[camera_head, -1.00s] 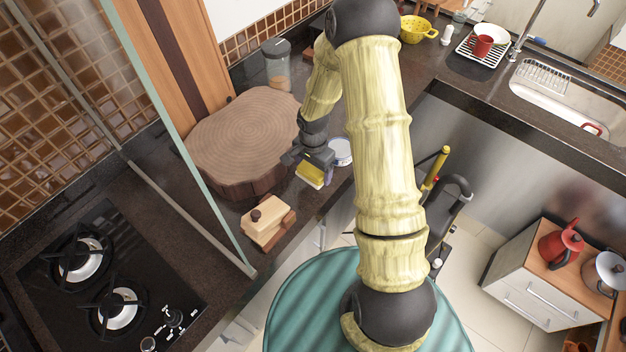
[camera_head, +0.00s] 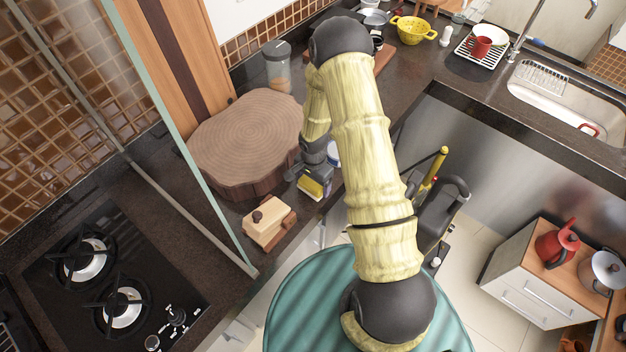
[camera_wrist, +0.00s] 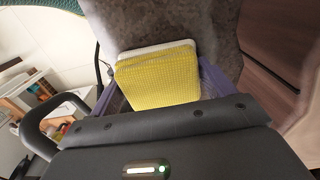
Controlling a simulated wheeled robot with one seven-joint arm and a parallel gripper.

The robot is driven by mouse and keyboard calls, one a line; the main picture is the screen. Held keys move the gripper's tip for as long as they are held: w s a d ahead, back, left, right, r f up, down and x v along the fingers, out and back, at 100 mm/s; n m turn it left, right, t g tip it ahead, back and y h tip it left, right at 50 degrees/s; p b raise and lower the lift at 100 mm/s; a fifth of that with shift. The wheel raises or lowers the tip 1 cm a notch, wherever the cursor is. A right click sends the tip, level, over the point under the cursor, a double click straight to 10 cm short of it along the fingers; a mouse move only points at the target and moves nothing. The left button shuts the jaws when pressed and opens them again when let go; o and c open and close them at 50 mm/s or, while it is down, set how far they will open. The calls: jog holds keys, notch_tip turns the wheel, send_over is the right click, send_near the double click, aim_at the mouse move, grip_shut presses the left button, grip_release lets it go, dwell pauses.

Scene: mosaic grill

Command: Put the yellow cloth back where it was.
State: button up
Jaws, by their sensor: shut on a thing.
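The yellow cloth (camera_head: 312,188) is at the end of my gripper (camera_head: 316,178), over the front edge of the counter, right of the wooden box. In the wrist view the cloth (camera_wrist: 158,82) is a folded yellow pad with a pale layer along its far side. It sits between the purple fingers of my gripper (camera_wrist: 155,90), which are shut on it. The dark counter top lies beyond it in that view. I cannot tell whether the cloth touches the counter.
A round wood slab (camera_head: 245,140) lies behind and left of my gripper. A small wooden box (camera_head: 268,222) stands close on the left. A white and blue round item (camera_head: 334,155) is partly hidden behind my arm. The hob (camera_head: 110,275) is further left.

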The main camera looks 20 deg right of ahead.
jog(key=o, duration=0.8)
jog(key=shift+r, duration=0.1)
notch_tip(320, 180, up, 12)
jog(key=b, duration=0.2)
jog(key=shift+b, duration=0.35)
